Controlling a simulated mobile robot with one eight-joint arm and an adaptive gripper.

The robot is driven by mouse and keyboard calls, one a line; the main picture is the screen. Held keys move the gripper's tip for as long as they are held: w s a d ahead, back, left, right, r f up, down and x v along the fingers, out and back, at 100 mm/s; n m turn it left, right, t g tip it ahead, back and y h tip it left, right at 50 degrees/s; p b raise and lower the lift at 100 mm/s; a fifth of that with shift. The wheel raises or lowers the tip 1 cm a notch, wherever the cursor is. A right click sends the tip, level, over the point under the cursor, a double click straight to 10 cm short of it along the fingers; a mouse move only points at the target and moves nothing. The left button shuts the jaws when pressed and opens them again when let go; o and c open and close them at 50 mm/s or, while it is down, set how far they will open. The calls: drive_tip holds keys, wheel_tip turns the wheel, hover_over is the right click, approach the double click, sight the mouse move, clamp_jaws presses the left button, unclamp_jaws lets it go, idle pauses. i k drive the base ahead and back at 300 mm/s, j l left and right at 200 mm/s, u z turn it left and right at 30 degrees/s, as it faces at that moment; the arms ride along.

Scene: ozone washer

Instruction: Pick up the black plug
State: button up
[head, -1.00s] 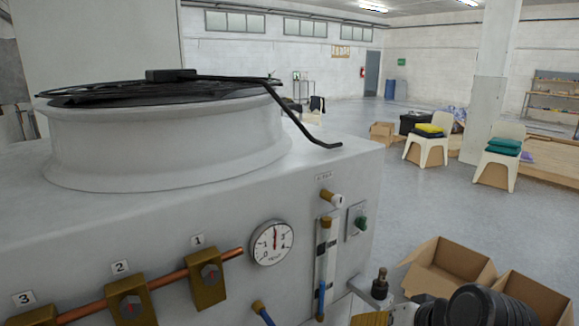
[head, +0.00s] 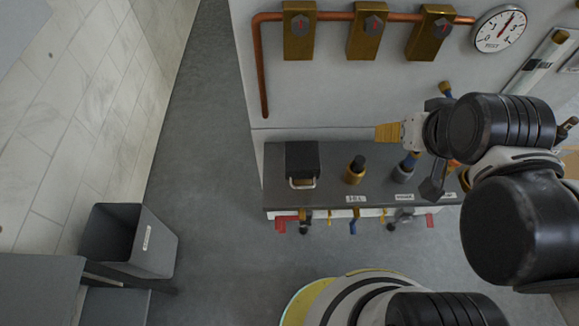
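A black-topped plug (head: 356,166) with a brass-coloured lower part stands upright on the dark shelf (head: 330,191) below the white machine. It is the thing that best fits the black plug. My gripper (head: 388,132) comes in from the right, its tan ribbed tip pointing left. In the picture this tip lies above and right of the plug, apart from it. The gap between its fingers does not show, so I cannot tell whether it is open or shut. I see nothing held at the tip.
A black box with a handle (head: 302,163) stands left of the plug. A grey fitting (head: 403,170) stands right of it, partly near my arm. Brass valves (head: 368,34) and a gauge (head: 499,29) are above. A grey bin (head: 128,240) stands at lower left; floor between is clear.

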sight(359, 160)
drive_tip(key=u, duration=0.15)
drive_tip(key=k+j+z, duration=0.15)
drive_tip(key=k+j, duration=0.2)
drive_tip(key=k+j+z, duration=0.15)
drive_tip(key=k, duration=0.3)
drive_tip(key=k+j+z, duration=0.15)
drive_tip(key=k+j, duration=0.2)
drive_tip(key=k+j+z, duration=0.15)
drive_tip(key=k, duration=0.35)
